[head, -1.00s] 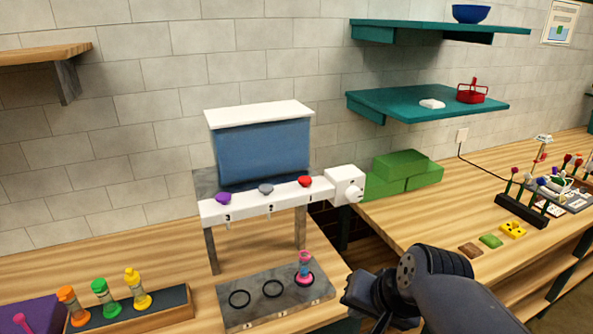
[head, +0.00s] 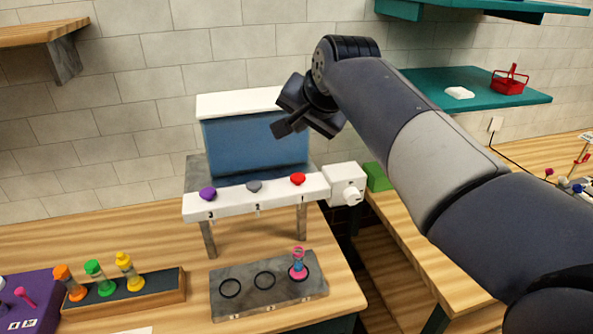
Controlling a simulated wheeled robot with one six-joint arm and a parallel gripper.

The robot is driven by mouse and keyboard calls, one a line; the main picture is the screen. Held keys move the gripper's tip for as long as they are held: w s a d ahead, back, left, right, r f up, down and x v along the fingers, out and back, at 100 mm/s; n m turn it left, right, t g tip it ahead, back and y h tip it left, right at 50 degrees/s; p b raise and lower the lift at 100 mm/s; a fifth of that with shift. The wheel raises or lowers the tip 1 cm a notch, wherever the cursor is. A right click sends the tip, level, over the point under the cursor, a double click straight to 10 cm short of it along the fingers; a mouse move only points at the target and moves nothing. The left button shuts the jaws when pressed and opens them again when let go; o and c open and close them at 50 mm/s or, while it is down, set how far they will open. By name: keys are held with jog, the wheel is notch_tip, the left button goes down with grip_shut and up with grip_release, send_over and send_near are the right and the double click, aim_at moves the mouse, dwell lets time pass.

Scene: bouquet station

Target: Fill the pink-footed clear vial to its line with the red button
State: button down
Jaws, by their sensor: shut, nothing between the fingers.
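The pink-footed vial (head: 298,265) stands upright at the right ring of the grey base plate (head: 245,299), under the end of the dispenser bar marked 1. Its middle looks bluish and its top pink; its line is too small to make out. The red button (head: 298,179) sits on top of the white bar (head: 232,203), above the vial. My gripper (head: 282,129) is shut and empty. It appears in front of the blue tank (head: 250,150), above and slightly left of the red button, apart from it in the picture.
Grey (head: 254,187) and purple (head: 208,194) buttons share the bar. A white box with a knob (head: 345,184) is at its right end. A rack (head: 160,294) holds orange, green and yellow vials at left. Two plate rings are empty. My arm hides much of the right side.

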aim_at(300, 180)
dwell(0.3)
notch_tip(300, 180, down, 9)
jog(key=b, duration=0.7)
jog(key=shift+r+b, duration=0.1)
jog(key=shift+b, duration=0.2)
dwell(1.5)
jog(key=shift+f, duration=0.4)
jog(key=shift+f+b, duration=0.6)
jog(key=shift+b, duration=0.1)
dwell(0.5)
dwell(0.4)
jog(key=shift+r+p, duration=0.95)
jog(key=shift+r, duration=0.1)
jog(key=shift+r+p, duration=2.15)
jog(key=shift+r, duration=0.35)
